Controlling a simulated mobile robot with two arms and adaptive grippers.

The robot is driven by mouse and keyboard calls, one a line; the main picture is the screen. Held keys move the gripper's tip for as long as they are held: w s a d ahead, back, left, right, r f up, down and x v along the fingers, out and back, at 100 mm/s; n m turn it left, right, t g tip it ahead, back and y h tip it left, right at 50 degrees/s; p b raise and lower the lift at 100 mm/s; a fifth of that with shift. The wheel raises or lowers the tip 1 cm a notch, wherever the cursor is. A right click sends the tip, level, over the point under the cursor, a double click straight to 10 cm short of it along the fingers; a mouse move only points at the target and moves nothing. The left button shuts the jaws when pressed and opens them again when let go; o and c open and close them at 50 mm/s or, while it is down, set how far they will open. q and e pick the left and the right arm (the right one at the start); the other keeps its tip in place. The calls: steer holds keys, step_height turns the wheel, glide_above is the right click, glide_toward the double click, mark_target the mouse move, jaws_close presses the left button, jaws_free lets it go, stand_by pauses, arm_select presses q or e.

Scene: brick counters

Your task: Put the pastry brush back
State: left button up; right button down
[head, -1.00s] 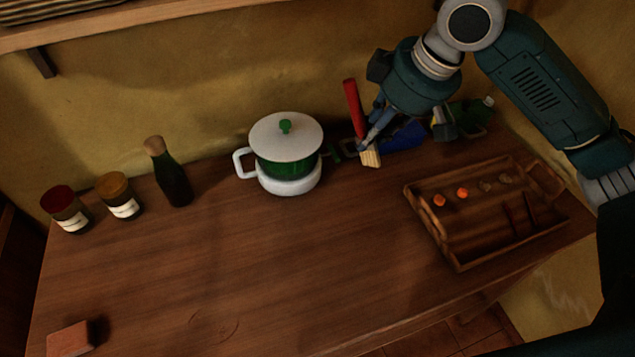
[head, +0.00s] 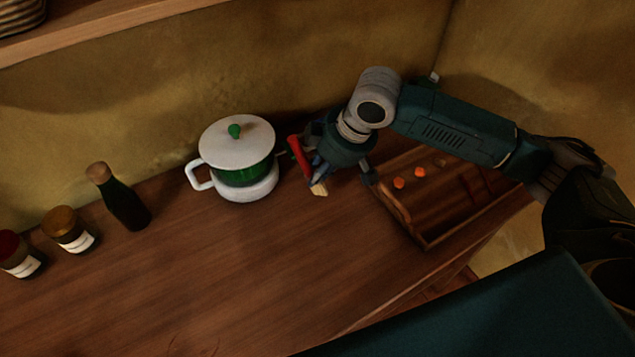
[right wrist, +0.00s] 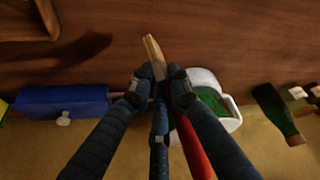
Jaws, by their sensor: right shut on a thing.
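The pastry brush has a red handle (head: 300,156) and pale bristles (head: 320,188). My right gripper (head: 315,173) is shut on it, just right of the white-and-green pot. The brush is tilted, bristles low near the counter; I cannot tell whether they touch it. In the right wrist view the bristles (right wrist: 153,52) stick out past my right fingertips (right wrist: 160,82), and the red handle (right wrist: 190,130) runs back between the fingers. My left gripper is not in view.
The lidded pot (head: 238,188) stands left of the brush. A wooden tray (head: 400,212) with orange items is to the right. A blue box (right wrist: 62,101) lies by the wall. A dark bottle (head: 124,204) and two jars stand at left. The front middle counter is clear.

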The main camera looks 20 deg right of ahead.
mark_target(320, 189)
step_height(320, 189, down, 4)
steer(key=shift+r, duration=0.2)
steer(key=shift+f, duration=0.35)
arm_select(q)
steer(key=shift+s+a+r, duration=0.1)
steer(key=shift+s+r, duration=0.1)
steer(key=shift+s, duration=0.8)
arm_select(e)
steer(key=shift+f, duration=0.15)
steer(key=c, duration=1.6)
jaws_free()
steer(key=shift+f, duration=0.1)
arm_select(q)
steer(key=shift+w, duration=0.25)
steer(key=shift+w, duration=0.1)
